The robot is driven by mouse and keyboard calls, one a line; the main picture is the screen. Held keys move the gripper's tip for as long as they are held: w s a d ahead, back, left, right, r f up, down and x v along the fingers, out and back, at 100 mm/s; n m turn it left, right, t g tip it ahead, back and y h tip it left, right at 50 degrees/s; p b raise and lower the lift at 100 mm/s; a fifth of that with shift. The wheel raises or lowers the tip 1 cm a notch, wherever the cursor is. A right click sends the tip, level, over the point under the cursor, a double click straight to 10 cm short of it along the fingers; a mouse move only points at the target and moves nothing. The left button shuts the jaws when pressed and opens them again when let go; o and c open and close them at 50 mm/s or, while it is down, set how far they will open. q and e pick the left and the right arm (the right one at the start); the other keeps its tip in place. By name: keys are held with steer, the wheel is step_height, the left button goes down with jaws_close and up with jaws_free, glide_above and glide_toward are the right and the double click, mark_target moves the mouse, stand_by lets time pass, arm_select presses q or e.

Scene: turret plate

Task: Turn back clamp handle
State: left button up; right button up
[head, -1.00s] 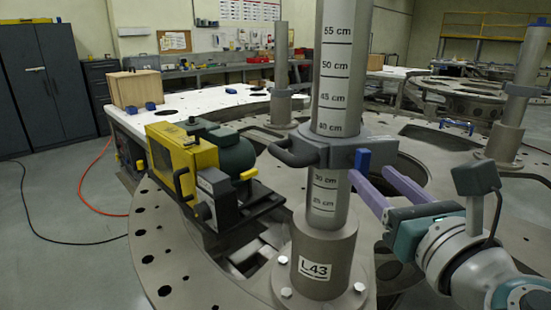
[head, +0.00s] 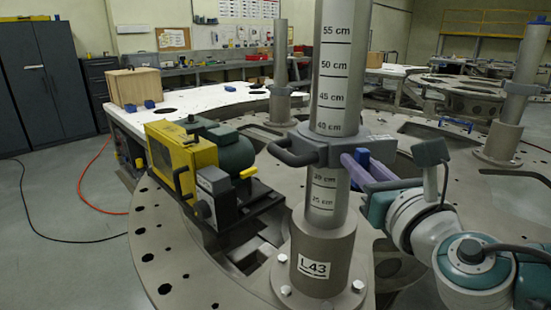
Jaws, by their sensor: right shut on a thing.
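A grey clamp collar (head: 322,147) sits around the upright grey post (head: 340,70) with its centimetre scale, just below the 40 cm mark. A dark curved bar (head: 290,155) sticks out from the collar's left side. The blue clamp handle (head: 362,156) is on the collar's right side. My right gripper (head: 362,165) comes from the right. Its purple fingers are shut on the blue handle and hide its lower part. My left gripper is not in view.
A yellow and green machine (head: 190,155) stands on the plate to the left. A second post (head: 515,95) stands at the right.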

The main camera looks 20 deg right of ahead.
jaws_close()
steer(key=shift+m+b, duration=0.35)
steer(key=shift+m, duration=0.15)
steer(key=m+b, duration=0.1)
steer(key=m, duration=0.1)
steer(key=m+b, duration=0.1)
steer(key=m, duration=0.1)
steer(key=shift+d+f, duration=0.15)
steer(key=m+b, duration=0.3)
steer(key=m, duration=0.1)
steer(key=shift+d+m, duration=0.1)
steer(key=shift+m, duration=0.2)
steer(key=m+b, duration=0.2)
steer(key=m, duration=0.2)
steer(key=shift+f, duration=0.1)
steer(key=shift+d+m+b, duration=0.1)
steer(key=shift+m+b, duration=0.3)
steer(key=shift+m, duration=1.8)
